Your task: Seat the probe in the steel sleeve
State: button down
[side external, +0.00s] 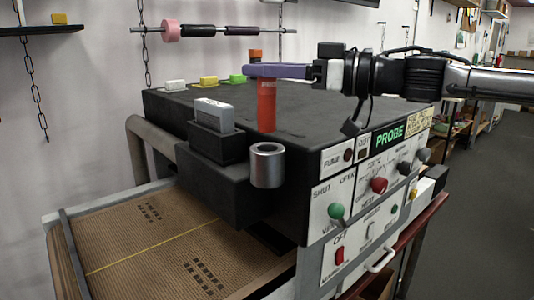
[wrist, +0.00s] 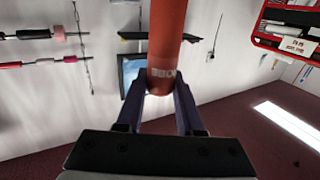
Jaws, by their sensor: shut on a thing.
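The red probe (side external: 267,106) hangs upright from my gripper (side external: 262,70), whose purple fingers are shut on its upper end. The steel sleeve (side external: 267,168) is an open-topped grey cylinder at the front left corner of the black machine. In the side view the probe's lower end shows just above the sleeve's mouth, with a small gap. I cannot tell how well they line up in depth. In the wrist view the probe (wrist: 167,35) runs up out of the picture, with a pale lettered band between the fingertips (wrist: 163,80). The sleeve is not in the wrist view.
The black machine (side external: 330,105) has a control panel with knobs and a lit PROBE sign (side external: 389,136). A dark holder with a grey block (side external: 214,112) stands left of the probe. Small coloured blocks line the machine's back edge. A brown ribbed bed (side external: 150,245) lies in front.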

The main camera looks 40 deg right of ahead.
aim_at(267, 117)
jog(key=shift+f, duration=3.75)
jog(key=shift+f, duration=0.2)
jog(key=c, duration=0.5)
grip_release()
jog(key=shift+r, duration=0.15)
jog(key=v, duration=1.2)
